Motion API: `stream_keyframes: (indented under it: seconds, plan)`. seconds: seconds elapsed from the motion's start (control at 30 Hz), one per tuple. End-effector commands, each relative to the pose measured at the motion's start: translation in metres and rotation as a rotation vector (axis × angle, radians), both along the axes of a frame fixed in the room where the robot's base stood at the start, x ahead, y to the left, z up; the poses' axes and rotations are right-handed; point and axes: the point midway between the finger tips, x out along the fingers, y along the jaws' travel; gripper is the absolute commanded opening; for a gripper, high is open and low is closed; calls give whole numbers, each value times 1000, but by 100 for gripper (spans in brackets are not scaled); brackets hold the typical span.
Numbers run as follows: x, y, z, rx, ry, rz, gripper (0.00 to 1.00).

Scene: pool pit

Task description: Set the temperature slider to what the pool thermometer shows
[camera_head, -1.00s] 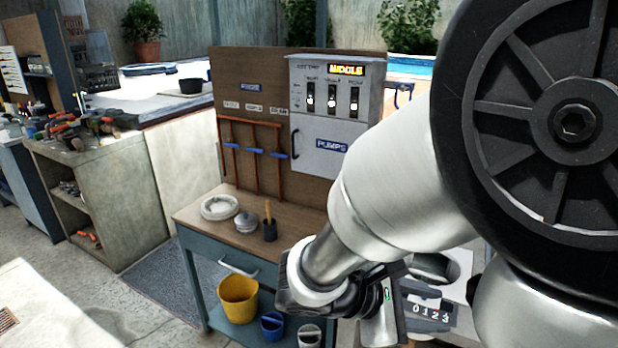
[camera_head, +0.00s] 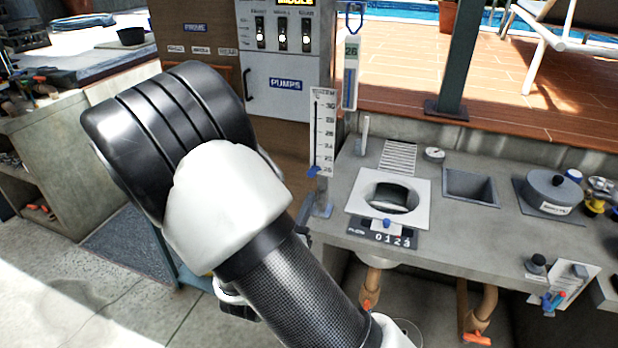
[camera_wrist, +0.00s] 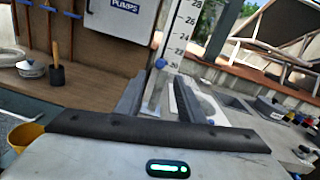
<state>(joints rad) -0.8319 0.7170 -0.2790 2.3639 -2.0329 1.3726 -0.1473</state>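The temperature slider (camera_head: 322,130) is a white upright scale with numbers, beside the pump cabinet. Its blue knob (camera_head: 313,171) sits near the bottom of the scale, and in the wrist view the knob (camera_wrist: 160,63) is by the lowest visible mark, about 20. The pool thermometer (camera_head: 350,75) hangs just right of the scale, with a blue column and a small green number that looks like 26 or 28. My gripper (camera_wrist: 160,87) is open and empty, its fingers on either side of the knob in the picture, the knob beyond them.
A concrete counter (camera_head: 345,180) with a round opening, a sunken square and a lidded pot (camera_head: 550,190) extends right. The pump panel (camera_head: 285,85) stands behind my arm. A dark post (camera_head: 458,60) rises behind the counter. The wrist view shows a wooden bench (camera_wrist: 85,90) left.

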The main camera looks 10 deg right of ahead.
Motion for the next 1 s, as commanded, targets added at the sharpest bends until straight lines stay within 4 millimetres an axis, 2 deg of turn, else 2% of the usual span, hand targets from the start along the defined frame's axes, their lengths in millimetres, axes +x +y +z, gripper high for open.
stream_keyframes:
  seconds: [0.2, 0.43, 0.6, 0.87, 0.9, 1.0]
  plan:
    - [42, -24, 0, -1, -1, -4, 35]
    - [74, -40, 0, 0, 0, -2, 35]
    - [84, -45, 0, -1, 0, -1, 35]
    - [85, -45, 0, 0, 0, 0, 35]
    - [85, -45, 0, 0, 0, 0, 34]
    - [85, -45, 0, 0, 0, -1, 17]
